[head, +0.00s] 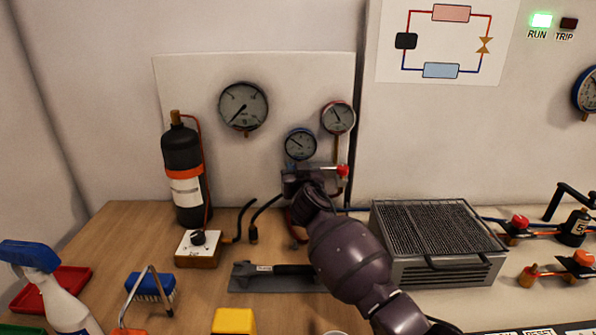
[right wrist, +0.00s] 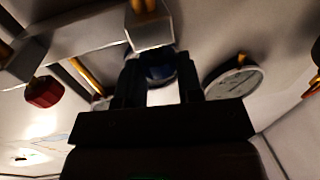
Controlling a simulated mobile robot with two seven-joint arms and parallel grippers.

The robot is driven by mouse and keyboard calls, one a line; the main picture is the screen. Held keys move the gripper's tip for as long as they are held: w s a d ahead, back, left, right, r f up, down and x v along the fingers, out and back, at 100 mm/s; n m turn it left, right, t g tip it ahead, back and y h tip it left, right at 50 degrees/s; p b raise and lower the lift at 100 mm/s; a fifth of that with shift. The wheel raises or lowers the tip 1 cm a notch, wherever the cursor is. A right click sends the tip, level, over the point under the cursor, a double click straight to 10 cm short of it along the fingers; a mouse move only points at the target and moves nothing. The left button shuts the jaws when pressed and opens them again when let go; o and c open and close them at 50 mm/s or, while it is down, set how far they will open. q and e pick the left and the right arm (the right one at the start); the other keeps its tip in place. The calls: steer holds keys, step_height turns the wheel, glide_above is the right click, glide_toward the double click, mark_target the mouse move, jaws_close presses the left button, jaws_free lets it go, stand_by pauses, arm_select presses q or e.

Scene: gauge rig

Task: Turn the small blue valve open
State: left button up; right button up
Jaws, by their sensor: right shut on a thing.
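My right gripper (head: 303,188) reaches up to the small manifold under the two small gauges. In the right wrist view its two fingers (right wrist: 158,82) are shut on the small blue valve (right wrist: 155,71), a dark blue knob below a metal block (right wrist: 149,30). In the head view the gripper hides this blue knob. The red valve knob (head: 343,171) sticks out at the manifold's right end, and it also shows in the right wrist view (right wrist: 44,92). My left gripper is not in view.
A blue-rimmed gauge (head: 300,144) and a red-rimmed gauge (head: 338,118) sit just above the manifold. A larger gauge (head: 243,106) and a black cylinder (head: 183,165) stand left. A grilled metal box (head: 437,240) is right of my arm. A grey tool (head: 275,277) lies below.

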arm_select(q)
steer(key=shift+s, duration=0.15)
